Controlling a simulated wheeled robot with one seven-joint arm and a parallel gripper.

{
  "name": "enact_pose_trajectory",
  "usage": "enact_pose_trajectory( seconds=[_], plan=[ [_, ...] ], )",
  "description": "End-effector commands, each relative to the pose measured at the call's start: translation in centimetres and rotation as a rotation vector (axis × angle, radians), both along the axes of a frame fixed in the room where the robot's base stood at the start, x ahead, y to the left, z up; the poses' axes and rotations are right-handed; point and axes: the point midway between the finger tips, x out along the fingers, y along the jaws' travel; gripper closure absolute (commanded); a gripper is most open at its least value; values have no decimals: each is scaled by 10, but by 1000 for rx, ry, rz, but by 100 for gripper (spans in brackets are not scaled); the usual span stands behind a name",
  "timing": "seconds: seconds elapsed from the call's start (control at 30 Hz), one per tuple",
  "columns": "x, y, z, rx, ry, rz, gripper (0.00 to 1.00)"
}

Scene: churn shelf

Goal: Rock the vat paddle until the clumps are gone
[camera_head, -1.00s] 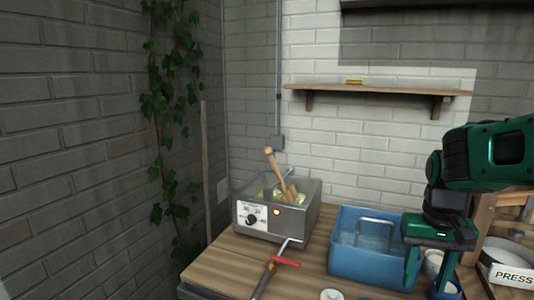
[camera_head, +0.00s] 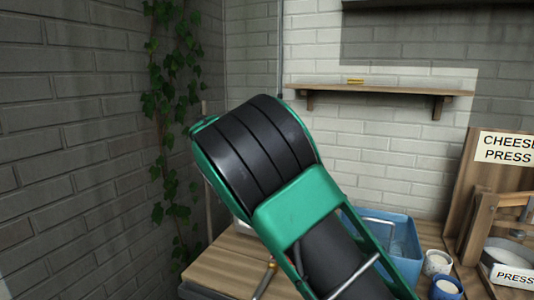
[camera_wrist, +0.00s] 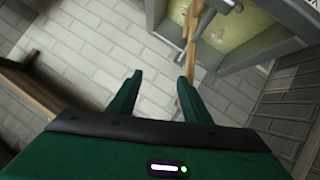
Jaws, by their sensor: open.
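The metal vat (camera_wrist: 262,48) is at the top right of the wrist view, with pale yellow contents (camera_wrist: 250,18) inside. In the head view my arm hides the paddle and nearly all of the vat.
A blue tub (camera_head: 408,243) stands right of my arm on the wooden table (camera_head: 215,262). Cups (camera_head: 437,262) and a cheese press (camera_head: 480,215) are further right. A wall shelf (camera_head: 385,89) is behind, and ivy (camera_head: 170,100) hangs at the left.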

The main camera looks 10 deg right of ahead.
Motion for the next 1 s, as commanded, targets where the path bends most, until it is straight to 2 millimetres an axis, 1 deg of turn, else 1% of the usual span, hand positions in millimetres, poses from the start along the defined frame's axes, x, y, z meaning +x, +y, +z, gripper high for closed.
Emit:
enact_pose_trajectory(
  seconds=[0.03, 0.1, 0.2, 0.3, 0.37, 0.47, 0.8, 1.0],
  plan=[
    [6, 28, 8, -32, -34, 29, 56],
    [12, 55, 18, -62, -71, 56, 56],
    [15, 78, 27, -86, -106, 78, 56],
    [18, 85, 29, -95, -120, 86, 56],
    [21, 82, 28, -96, -121, 87, 56],
    [29, 73, 24, -97, -120, 86, 56],
    [67, 31, 3, -95, -118, 84, 56],
    [82, 17, -5, -95, -118, 86, 56]
  ],
)
